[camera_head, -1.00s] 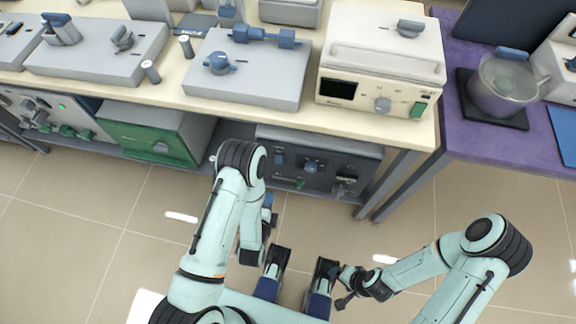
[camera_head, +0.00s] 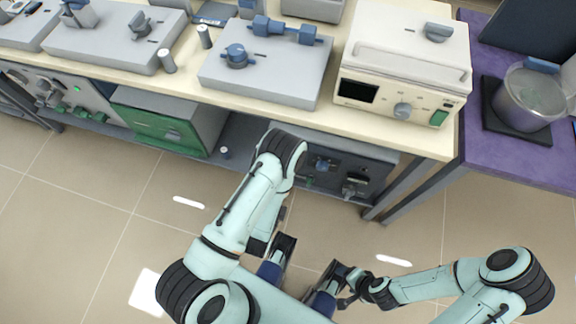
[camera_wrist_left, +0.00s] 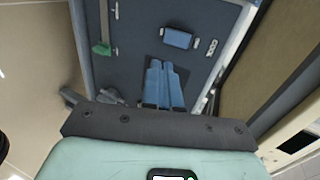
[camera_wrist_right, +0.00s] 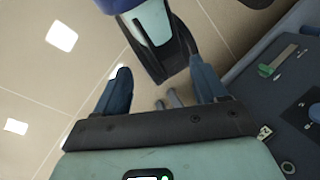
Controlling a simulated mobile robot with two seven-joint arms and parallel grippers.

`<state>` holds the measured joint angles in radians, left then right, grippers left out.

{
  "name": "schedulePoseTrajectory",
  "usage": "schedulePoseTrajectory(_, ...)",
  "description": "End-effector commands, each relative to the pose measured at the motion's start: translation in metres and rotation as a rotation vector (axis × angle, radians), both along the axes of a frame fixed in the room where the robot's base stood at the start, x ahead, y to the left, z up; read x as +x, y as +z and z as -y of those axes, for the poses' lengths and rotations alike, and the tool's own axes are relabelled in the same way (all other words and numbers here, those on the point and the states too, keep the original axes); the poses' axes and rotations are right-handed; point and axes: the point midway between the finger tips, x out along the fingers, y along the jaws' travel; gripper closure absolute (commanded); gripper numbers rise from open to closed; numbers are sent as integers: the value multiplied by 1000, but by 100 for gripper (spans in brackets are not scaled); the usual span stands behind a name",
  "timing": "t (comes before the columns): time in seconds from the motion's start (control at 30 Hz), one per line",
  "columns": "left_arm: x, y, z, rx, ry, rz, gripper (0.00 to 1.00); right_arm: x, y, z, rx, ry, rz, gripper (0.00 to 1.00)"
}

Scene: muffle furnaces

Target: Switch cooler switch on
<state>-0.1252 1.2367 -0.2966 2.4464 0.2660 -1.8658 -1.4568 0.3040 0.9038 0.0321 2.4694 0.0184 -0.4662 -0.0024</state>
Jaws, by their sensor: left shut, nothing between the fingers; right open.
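A dark unit (camera_head: 385,172) stands on the lower shelf; my left arm covers its left part in the head view. Its front has a blue knob (camera_head: 322,165) and a green slider (camera_head: 308,182). In the left wrist view, its dark panel (camera_wrist_left: 135,70) carries a blue rectangular switch (camera_wrist_left: 177,38) and the green slider (camera_wrist_left: 103,48). I cannot tell which control is the cooler switch. My left gripper (camera_wrist_left: 166,66) is shut and empty, its tips pointing at the panel just below the blue switch; contact is unclear. My right gripper (camera_wrist_right: 160,70) is open and empty, low beside the unit.
A green-fronted box (camera_head: 160,125) stands left on the shelf. The bench top (camera_head: 410,135) overhangs the unit and holds a cream device (camera_head: 400,60) and a grey device (camera_head: 265,75). A table leg (camera_head: 395,190) stands right of the unit. Floor in front is open.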

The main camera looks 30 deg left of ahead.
Motion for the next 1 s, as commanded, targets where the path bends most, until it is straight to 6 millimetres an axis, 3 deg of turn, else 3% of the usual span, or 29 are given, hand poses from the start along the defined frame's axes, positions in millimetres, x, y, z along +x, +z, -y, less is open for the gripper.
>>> schedulePoseTrajectory(0.33, 66, -32, -16, 0, 2, 5, 100, 21, -19, 10, -26, -24, 56, 29)
schedulePoseTrajectory(0.5, 93, -37, -23, -1, 1, 4, 100, 29, -25, 14, -38, -33, 79, 29)
schedulePoseTrajectory(0.7, 109, -39, -26, 0, 0, 1, 100, 35, -28, 16, -44, -38, 93, 29)
schedulePoseTrajectory(1.0, 111, -39, -27, 0, -1, 0, 100, 35, -28, 17, -45, -40, 95, 29)
